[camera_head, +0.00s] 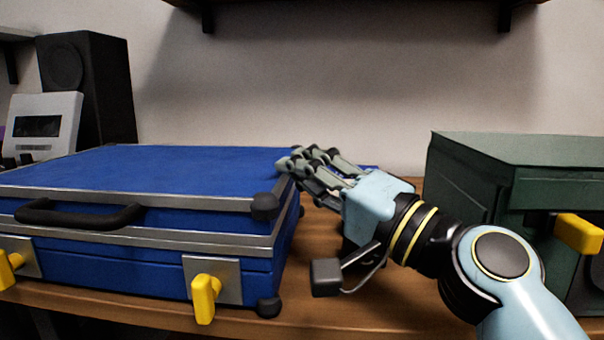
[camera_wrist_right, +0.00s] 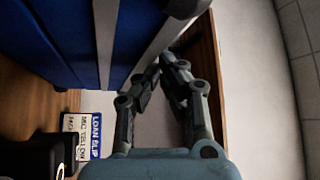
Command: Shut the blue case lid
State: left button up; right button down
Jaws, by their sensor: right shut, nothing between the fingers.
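The blue case (camera_head: 150,262) lies at the left of the bench in the head view, with metal trim, black corners and a black handle on its front. Its blue lid (camera_head: 150,168) is down, nearly level; I cannot tell whether it is fully seated. Two yellow latches hang on the front, one at the right (camera_head: 204,297) and one at the left edge (camera_head: 9,268). My right gripper (camera_head: 288,163) is shut and empty, fingertips at the lid's right edge; contact is unclear. In the wrist view its fingers (camera_wrist_right: 168,68) are beside the blue case (camera_wrist_right: 55,35). My left gripper is not in view.
A green case (camera_head: 475,180) with a yellow latch (camera_head: 579,234) stands at the right. A black speaker (camera_head: 88,85) and a grey device (camera_head: 42,122) stand behind the blue case. A shelf overhangs above. A printed loan slip (camera_wrist_right: 98,125) lies on the bench.

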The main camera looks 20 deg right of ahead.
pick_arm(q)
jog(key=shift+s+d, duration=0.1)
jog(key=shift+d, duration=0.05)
pick_arm(e)
jog(key=shift+f, duration=0.1)
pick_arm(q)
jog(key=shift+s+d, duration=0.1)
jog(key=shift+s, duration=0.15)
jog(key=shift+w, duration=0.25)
pick_arm(e)
jog(key=v, duration=1.2)
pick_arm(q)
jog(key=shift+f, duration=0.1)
